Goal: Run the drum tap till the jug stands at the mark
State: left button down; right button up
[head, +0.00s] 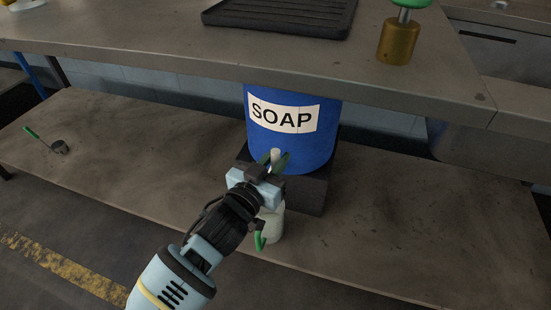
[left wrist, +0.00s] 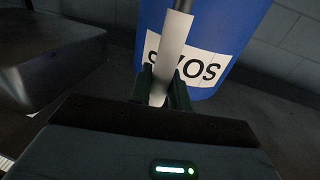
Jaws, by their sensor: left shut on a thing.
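The blue drum (head: 292,130) with a white SOAP label stands on a dark block under the table top. It also shows in the left wrist view (left wrist: 220,25), with its label upside down. My left gripper (head: 275,160) is at the drum's lower front, shut on a pale upright piece at the tap (head: 275,155); in the left wrist view the fingers (left wrist: 160,92) close on this pale bar (left wrist: 173,55). The jug (head: 272,225), whitish with a green handle, stands below, partly hidden by my gripper. Its mark and level cannot be made out. My right gripper is not in view.
A small dark scoop with a green handle (head: 59,147) lies on the lower shelf (head: 130,165) at left. A black ribbed tray (head: 280,14) and a brass cylinder (head: 398,42) stand on the table top above. The shelf's left part is mostly clear.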

pick_arm(q)
jog(key=shift+d+r+p, duration=0.1)
jog(key=shift+d+p, duration=0.05)
jog(key=shift+p, duration=0.25)
jog(key=shift+s+d+f+m+p, duration=0.15)
jog(key=shift+d+m+p, duration=0.2)
jog(key=shift+m+p, duration=0.2)
jog(key=shift+s+d+f+m+p, duration=0.1)
jog(key=shift+s+d+m+p, duration=0.05)
jog(key=shift+d+m+p, duration=0.3)
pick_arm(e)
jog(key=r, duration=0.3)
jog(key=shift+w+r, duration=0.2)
pick_arm(q)
jog(key=shift+a, duration=0.1)
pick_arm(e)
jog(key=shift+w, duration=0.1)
pick_arm(q)
jog(key=c, duration=1.4)
grip_release()
jog(key=shift+o, duration=0.2)
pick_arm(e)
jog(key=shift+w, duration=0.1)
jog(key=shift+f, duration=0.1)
